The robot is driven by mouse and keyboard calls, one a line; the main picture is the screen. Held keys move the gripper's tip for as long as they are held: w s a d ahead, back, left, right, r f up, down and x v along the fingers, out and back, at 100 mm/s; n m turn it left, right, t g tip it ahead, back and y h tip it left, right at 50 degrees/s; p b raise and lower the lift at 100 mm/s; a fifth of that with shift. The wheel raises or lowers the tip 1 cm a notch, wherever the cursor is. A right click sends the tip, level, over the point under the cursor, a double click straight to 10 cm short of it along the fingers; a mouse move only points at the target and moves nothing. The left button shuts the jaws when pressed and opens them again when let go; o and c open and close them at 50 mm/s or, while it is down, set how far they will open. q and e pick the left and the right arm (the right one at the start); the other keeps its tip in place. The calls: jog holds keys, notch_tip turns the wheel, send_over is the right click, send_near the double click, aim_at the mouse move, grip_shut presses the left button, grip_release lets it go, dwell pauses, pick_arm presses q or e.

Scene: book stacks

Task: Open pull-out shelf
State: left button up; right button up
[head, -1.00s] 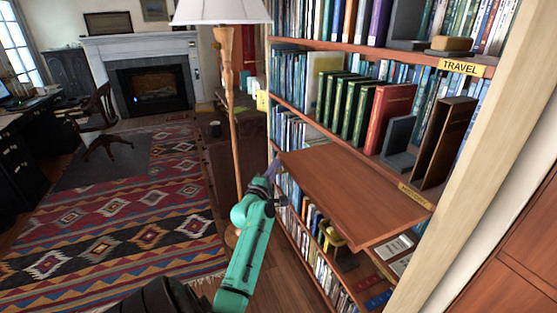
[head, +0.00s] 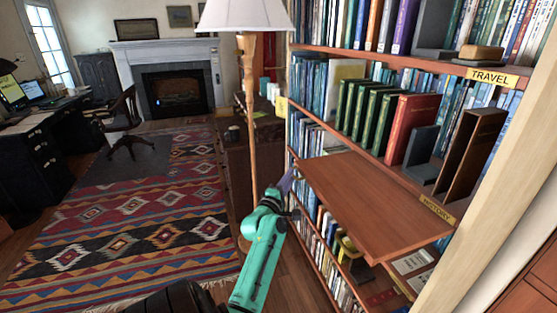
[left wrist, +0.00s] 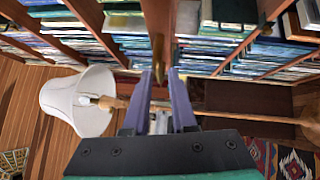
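The pull-out shelf (head: 375,200) is a flat brown board standing out from the bookcase, with bare top. The HISTORY label (head: 437,210) is on the ledge above its right end. My left gripper (head: 287,181) is at the board's far left corner. In the left wrist view, my left gripper (left wrist: 160,80) has its two purple fingers apart. The edge of the pull-out shelf (left wrist: 158,35) shows narrow and end-on, just beyond and between the fingertips. I cannot tell whether they touch it. My right gripper is not in view.
The bookcase holds books above and below the board, with green books (head: 367,112) and a red book (head: 410,128) above. A floor lamp (head: 250,120) stands close left of my gripper. A patterned rug (head: 140,225) lies on open floor at left.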

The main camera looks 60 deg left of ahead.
pick_arm(q)
jog(key=b+v, duration=0.2)
jog(key=v, duration=1)
jog(key=shift+s, duration=0.2)
